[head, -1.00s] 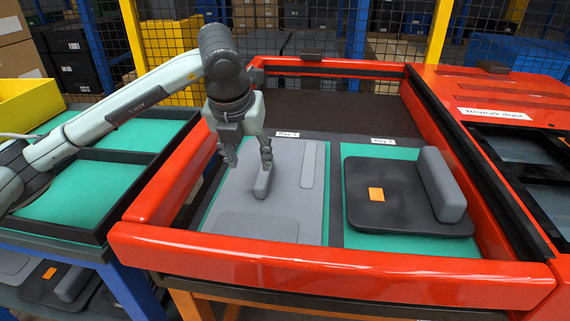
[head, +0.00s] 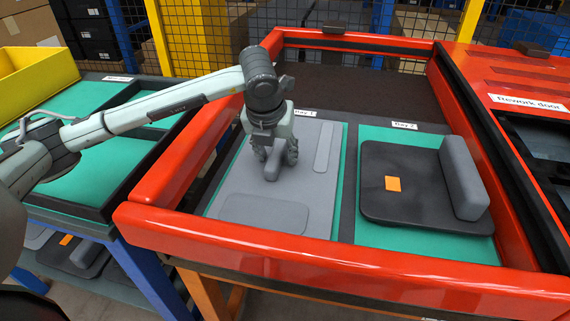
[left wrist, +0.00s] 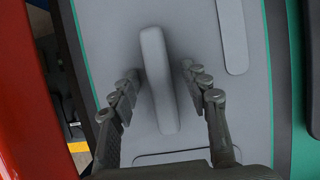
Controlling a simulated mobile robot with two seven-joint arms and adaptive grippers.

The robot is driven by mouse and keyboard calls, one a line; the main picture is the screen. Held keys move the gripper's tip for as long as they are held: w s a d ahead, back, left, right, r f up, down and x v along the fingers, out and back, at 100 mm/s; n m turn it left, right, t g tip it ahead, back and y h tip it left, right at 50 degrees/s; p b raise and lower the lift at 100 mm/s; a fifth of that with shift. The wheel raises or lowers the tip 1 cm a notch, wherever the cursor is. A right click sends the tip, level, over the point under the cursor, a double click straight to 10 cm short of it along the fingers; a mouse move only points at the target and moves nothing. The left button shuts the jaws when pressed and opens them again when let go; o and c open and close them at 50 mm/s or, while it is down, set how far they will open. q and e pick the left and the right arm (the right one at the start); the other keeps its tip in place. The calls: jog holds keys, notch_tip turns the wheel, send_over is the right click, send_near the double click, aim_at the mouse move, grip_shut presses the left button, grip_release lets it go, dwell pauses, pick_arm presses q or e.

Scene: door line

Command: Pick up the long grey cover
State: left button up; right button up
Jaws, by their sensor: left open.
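The long grey cover (head: 228,190) lies flat in the bay labelled Bay 1, on a green mat. A narrow raised grip bar (left wrist: 157,78) stands up from its middle. My left gripper (head: 275,158) is over the cover, pointing down. In the left wrist view its two fingers (left wrist: 160,88) are open, one on each side of the bar, with gaps visible on both sides. In the head view the gripper hides much of the bar. My right gripper is not in view.
A dark cover (head: 405,200) with an orange square and a thick grey bar lies in Bay 2 to the right. A raised red frame (head: 340,265) surrounds both bays. The rework door (head: 530,103) is at the right, and a yellow bin (head: 35,65) at the far left.

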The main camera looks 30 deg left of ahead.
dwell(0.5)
pick_arm(q)
grip_shut()
